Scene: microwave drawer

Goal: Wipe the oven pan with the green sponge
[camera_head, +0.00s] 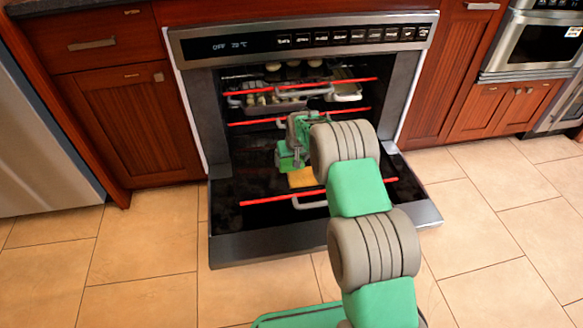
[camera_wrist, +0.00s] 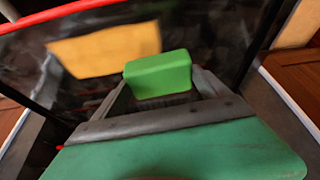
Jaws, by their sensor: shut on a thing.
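The green sponge (camera_wrist: 158,74) is between the fingers of my gripper (camera_wrist: 160,88), which is shut on it, in the wrist view. In the head view my gripper (camera_head: 290,152) is inside the open oven, above its lowest level, and my arm partly hides it. A dark, blotchy surface that looks like the oven pan (camera_head: 250,184) lies on that level, behind a red front bar. I cannot tell whether the sponge touches it. A yellow-orange block (camera_head: 302,178) lies on this surface beside the gripper; it also shows in the wrist view (camera_wrist: 105,50), apart from the green sponge.
The oven door (camera_head: 295,243) is folded down in front. Upper racks with red bars (camera_head: 300,87) hold trays with food-like items (camera_head: 275,102) above and behind my gripper. The oven's side walls (camera_head: 405,95) bound the space. The tiled floor (camera_head: 500,230) is clear on the right.

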